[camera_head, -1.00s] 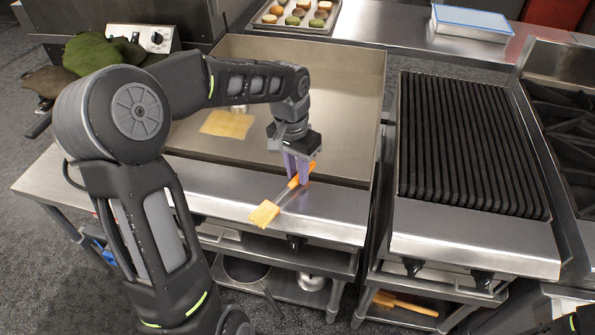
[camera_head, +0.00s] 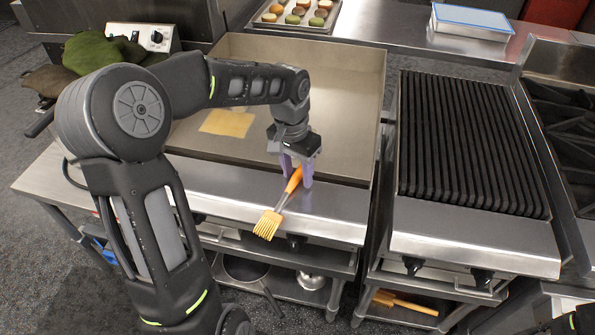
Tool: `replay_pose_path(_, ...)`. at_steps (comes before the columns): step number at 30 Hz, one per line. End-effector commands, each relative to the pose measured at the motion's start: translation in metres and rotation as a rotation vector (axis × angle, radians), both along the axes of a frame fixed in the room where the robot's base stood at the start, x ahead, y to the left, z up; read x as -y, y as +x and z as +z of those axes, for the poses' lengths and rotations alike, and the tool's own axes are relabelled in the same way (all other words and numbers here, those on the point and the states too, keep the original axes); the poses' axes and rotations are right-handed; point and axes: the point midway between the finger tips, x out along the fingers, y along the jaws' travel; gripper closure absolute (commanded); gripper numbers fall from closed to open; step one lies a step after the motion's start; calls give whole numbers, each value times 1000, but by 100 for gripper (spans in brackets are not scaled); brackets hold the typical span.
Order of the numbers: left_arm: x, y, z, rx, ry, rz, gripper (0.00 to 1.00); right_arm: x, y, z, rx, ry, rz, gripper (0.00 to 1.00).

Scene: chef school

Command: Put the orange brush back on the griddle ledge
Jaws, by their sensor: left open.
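The orange brush (camera_head: 267,224) is on the griddle's steel front ledge (camera_head: 335,210). Its bristle head points to the front and overlaps the ledge's front edge in the picture. Its orange handle points back toward the griddle plate. My left gripper (camera_head: 296,182) is right above the ledge, pointing down, with its purple fingers open on either side of the handle. Whether a finger touches the handle cannot be told. My right gripper is not in view.
The flat griddle plate (camera_head: 335,90) lies behind the ledge, with a yellow sheet (camera_head: 228,122) on it. A black ribbed grill (camera_head: 465,145) stands to the right. Another orange-handled tool (camera_head: 405,303) lies on the shelf below. The ledge right of the brush is clear.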

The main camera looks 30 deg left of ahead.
Motion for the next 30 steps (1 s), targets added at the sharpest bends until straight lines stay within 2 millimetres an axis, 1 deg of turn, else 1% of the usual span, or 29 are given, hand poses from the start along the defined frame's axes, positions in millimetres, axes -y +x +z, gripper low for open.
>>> replay_pose_path(1, 0, 0, 4, 1, 0, 0, 58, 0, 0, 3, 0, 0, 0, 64)
replay_pose_path(5, -1, 1, 13, 3, 2, 0, 58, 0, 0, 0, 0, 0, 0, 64)
replay_pose_path(8, -2, 0, 28, 5, 2, 2, 58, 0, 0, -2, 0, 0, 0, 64)
replay_pose_path(15, -4, -3, 78, 6, 2, 0, 58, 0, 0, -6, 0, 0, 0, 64)
replay_pose_path(18, -6, -4, 97, 4, 0, 0, 58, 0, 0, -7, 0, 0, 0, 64)
replay_pose_path(21, -6, -4, 111, 4, 0, 0, 58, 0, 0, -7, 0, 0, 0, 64)
replay_pose_path(25, -7, -5, 121, 2, 0, 0, 58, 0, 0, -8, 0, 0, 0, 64)
replay_pose_path(30, -7, -6, 122, 1, 0, 0, 58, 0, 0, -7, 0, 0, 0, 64)
